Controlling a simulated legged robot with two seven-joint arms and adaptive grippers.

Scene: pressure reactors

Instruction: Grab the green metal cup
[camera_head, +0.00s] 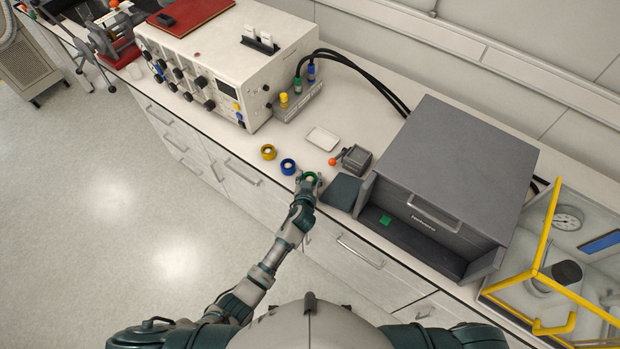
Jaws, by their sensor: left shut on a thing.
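The green metal cup (311,176) is a small ring-like cup on the white bench top, near the front edge. My left gripper (308,183) is at the cup, shut on it; the fingers partly cover it. A blue cup (288,166) and a yellow cup (268,152) stand to its left in a row, apart from the gripper. My right gripper is not in view.
A large grey unit (455,165) stands to the right, a white instrument (210,60) to the left. A yellow-framed case (550,250) is far right.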

